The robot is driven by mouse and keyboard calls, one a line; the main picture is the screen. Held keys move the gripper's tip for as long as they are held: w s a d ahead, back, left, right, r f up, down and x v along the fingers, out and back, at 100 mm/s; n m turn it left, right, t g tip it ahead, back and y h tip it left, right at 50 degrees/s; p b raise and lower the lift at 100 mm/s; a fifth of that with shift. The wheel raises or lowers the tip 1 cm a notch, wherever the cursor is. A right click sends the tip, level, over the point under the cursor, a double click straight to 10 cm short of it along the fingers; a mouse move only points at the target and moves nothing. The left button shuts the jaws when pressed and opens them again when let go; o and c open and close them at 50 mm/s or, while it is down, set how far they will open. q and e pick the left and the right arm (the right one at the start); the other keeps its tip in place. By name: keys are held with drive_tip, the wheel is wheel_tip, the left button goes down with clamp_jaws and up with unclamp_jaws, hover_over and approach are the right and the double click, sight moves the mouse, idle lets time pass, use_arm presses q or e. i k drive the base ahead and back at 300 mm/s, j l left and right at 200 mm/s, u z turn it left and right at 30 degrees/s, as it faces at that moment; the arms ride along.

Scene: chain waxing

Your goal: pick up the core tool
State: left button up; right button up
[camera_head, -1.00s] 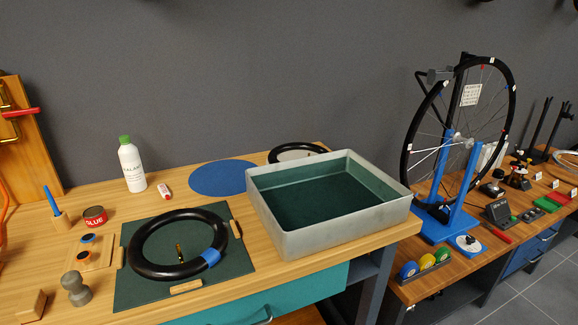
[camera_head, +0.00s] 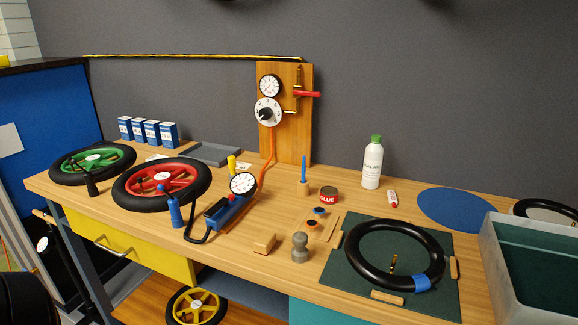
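A slim blue stick-like tool (camera_head: 304,169) stands upright in a small wooden block (camera_head: 303,188) near the middle of the bench. It looks like the core tool, but it is too small to be sure. A black inner tube (camera_head: 352,235) with a blue patch (camera_head: 421,284) lies on a dark green mat (camera_head: 447,300). A brass valve (camera_head: 393,264) shows inside the tube's ring. Neither of my grippers is in view.
A red glue tin (camera_head: 328,194), a white bottle (camera_head: 372,165) and a grey knobbed piece (camera_head: 300,247) stand around the block. A pump with a gauge (camera_head: 242,184) and red (camera_head: 136,186) and green (camera_head: 72,162) wheels are to the left. A metal tank (camera_head: 505,265) is at right.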

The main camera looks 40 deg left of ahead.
sight(232, 164)
drive_tip(key=u, duration=1.6)
drive_tip(key=i+j, duration=0.1)
drive_tip(key=j, duration=0.25)
drive_tip(key=i+j+z, duration=0.1)
drive_tip(key=j, duration=0.2)
drive_tip(key=i+j, duration=0.1)
drive_tip(key=j, duration=0.25)
